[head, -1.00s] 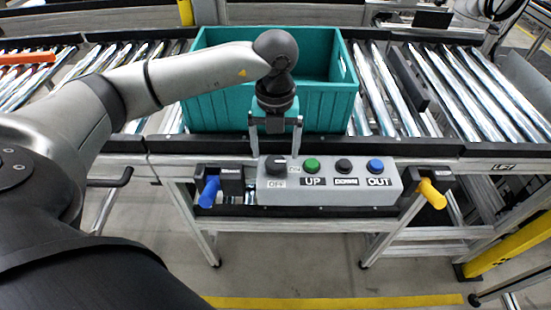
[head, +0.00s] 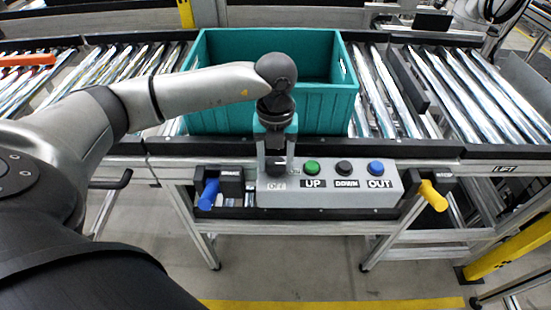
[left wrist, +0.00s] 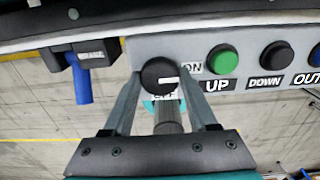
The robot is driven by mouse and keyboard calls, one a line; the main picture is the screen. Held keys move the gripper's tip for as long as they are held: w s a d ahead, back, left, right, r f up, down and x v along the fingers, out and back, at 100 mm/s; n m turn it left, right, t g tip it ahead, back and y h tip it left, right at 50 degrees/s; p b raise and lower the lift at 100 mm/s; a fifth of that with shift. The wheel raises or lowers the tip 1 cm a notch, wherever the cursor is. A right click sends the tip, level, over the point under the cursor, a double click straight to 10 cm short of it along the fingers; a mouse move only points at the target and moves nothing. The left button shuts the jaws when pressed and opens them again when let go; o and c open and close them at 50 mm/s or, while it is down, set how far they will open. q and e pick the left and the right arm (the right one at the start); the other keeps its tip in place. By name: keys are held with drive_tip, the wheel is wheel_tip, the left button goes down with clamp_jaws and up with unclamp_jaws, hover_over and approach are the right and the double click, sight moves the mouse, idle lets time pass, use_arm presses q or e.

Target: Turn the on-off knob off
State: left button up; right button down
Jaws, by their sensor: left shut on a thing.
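The black on-off knob (left wrist: 159,77) sits on the grey control panel (left wrist: 145,45), with an ON label at its upper right and an OFF label below it in the left wrist view. Its white mark lies roughly level, towards the right side of the knob. My left gripper (left wrist: 160,72) is shut on the knob, one finger on each side. In the head view my left gripper (head: 276,168) reaches down over the left end of the panel and largely hides the knob. My right gripper is not in view.
Green UP (head: 312,167), black DOWN (head: 344,167) and blue OUT (head: 376,167) buttons sit right of the knob. A blue handle (head: 208,194) and a yellow handle (head: 433,196) flank the panel. A teal crate (head: 325,110) stands behind on the rollers.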

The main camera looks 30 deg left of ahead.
use_arm(q)
drive_tip(key=c, duration=0.6)
drive_tip(key=shift+c, duration=0.2)
